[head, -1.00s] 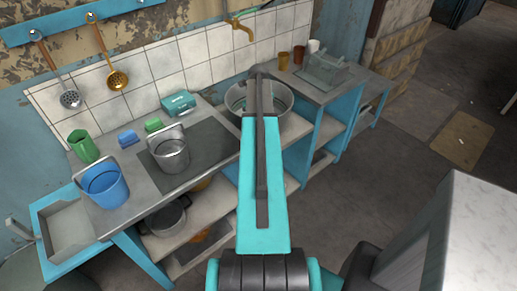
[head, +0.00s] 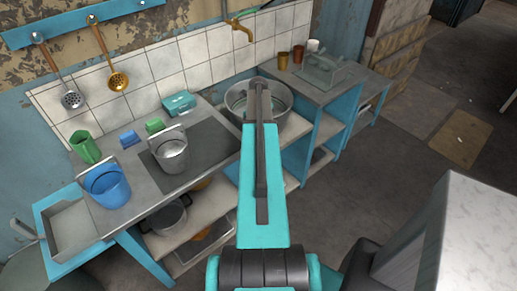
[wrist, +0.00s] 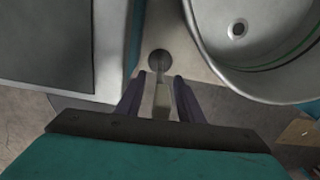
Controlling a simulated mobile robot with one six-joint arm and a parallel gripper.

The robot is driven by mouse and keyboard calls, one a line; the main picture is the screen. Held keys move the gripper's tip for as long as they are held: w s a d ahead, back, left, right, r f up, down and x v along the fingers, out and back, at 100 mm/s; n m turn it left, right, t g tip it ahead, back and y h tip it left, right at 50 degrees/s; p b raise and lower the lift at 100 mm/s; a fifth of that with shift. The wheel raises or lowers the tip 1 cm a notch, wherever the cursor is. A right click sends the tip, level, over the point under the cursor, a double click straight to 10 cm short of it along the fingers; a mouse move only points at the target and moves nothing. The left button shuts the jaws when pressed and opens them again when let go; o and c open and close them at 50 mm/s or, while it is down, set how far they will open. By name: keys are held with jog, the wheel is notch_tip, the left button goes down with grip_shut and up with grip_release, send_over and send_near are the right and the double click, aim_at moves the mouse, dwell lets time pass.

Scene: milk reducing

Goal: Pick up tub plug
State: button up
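In the wrist view, a small dark round piece with a pale narrow stem, which looks like the tub plug (wrist: 159,63), is on the light counter strip beside the metal basin (wrist: 205,50). My gripper (wrist: 160,82) is open, with its two dark fingers apart on either side of the stem. I cannot tell how far above the counter the fingertips are. The basin has a round drain hole in its floor. In the head view, the basin (head: 283,98) is partly behind my arm, which hides my gripper and the plug.
A dark panel (head: 205,155) lies left of the basin, with a metal pot (head: 171,155) on it. A brass tap (head: 238,25) is above the basin.

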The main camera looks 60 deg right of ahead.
grip_shut()
jog(key=shift+r, duration=0.15)
dwell(0.4)
jog(key=shift+r+b, duration=1.45)
jog(key=shift+r, duration=3.4)
jog(key=shift+s, duration=0.1)
